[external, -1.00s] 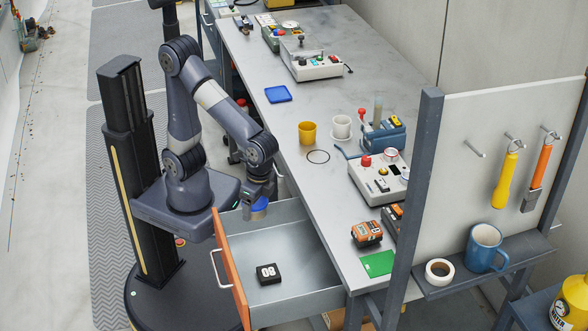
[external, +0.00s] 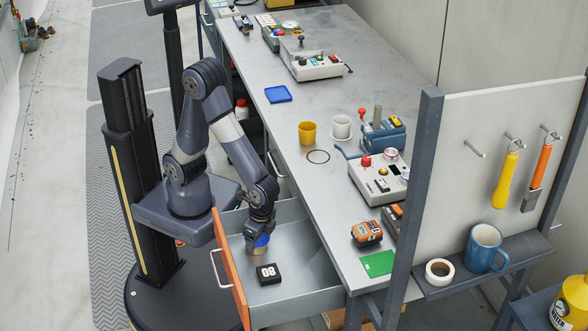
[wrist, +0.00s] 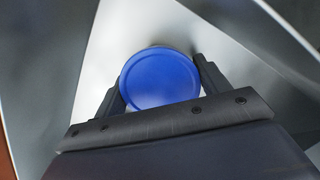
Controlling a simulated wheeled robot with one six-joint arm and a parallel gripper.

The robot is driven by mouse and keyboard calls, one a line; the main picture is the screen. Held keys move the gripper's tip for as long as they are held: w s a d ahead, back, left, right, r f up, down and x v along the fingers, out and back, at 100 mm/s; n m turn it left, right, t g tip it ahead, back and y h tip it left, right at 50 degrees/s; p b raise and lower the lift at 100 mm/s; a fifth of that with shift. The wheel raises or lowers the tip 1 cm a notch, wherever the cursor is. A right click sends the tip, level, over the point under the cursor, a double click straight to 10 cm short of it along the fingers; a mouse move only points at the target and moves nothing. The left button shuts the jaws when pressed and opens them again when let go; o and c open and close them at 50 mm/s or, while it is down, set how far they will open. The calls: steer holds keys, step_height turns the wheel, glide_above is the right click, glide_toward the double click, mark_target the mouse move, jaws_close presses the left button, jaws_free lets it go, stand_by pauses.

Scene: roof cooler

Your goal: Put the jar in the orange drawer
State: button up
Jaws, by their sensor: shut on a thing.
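The jar has a round blue lid (wrist: 160,80), which shows between my two fingers in the wrist view. My gripper (external: 261,238) is shut on the jar (external: 260,242) and points down inside the open orange drawer (external: 231,272). In the external view only a little of the jar's blue top and pale side shows below my gripper. I cannot tell whether the jar touches the drawer floor.
A black block marked 08 (external: 267,274) lies on the drawer floor, close in front of the jar. The drawer's right part is clear. The workbench (external: 345,262) edge runs behind the drawer, with an orange device (external: 367,233) near it.

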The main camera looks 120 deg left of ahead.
mark_target(262, 238)
steer(key=shift+f, duration=0.2)
steer(key=o, duration=1.2)
steer(key=shift+r, duration=0.1)
step_height(262, 238, up, 12)
steer(key=w+p, duration=0.1)
steer(key=p, duration=0.1)
steer(key=shift+w, duration=0.4)
steer(key=shift+o, duration=0.9)
steer(key=shift+r, duration=0.1)
